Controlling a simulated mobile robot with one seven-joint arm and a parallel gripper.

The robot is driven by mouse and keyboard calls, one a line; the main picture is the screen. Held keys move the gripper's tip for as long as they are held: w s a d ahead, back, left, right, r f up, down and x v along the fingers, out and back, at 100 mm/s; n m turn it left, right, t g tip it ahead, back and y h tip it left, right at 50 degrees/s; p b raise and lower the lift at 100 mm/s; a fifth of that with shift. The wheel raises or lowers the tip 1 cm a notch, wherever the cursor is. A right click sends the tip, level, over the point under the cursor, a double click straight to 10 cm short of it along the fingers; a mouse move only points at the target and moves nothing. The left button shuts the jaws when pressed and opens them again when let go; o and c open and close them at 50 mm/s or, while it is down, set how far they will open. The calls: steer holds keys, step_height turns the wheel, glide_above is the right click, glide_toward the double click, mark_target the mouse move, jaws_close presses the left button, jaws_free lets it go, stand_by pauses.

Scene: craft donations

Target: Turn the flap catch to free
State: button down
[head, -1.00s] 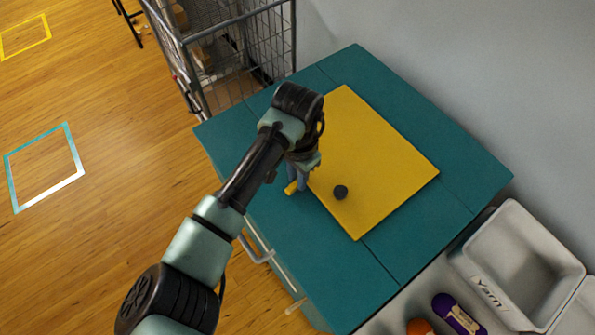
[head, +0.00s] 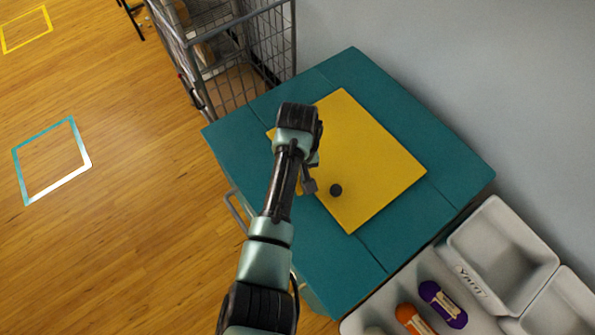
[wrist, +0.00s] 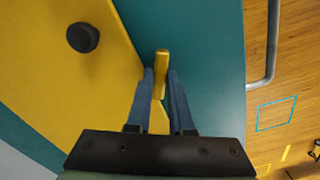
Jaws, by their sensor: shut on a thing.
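The flap is a flat yellow panel (head: 375,160) on a teal cabinet top, with a round dark knob (head: 336,190) near one edge; the flap (wrist: 60,120) and knob (wrist: 82,38) also show in the wrist view. The catch is a small yellow bar (wrist: 162,62) beside the flap's edge, its tip over the teal top. My gripper (wrist: 163,75) has its two blue fingers on either side of the catch and is shut on it. In the head view my gripper (head: 308,186) hides most of the catch, and its lower end is hard to make out.
The teal top (head: 440,150) is otherwise clear. A wire cage cart (head: 240,60) stands behind it. Grey bins (head: 500,250) with purple yarn (head: 442,304) and orange yarn (head: 413,320) stand at lower right. A grey bar handle (wrist: 272,45) runs along the cabinet side.

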steer(key=n+p, duration=0.1)
steer(key=n, duration=0.4)
steer(key=shift+w+r, duration=0.1)
stand_by(0.7)
steer(key=c, duration=0.8)
jaws_free()
step_height(320, 180, up, 13)
steer(key=b, duration=0.1)
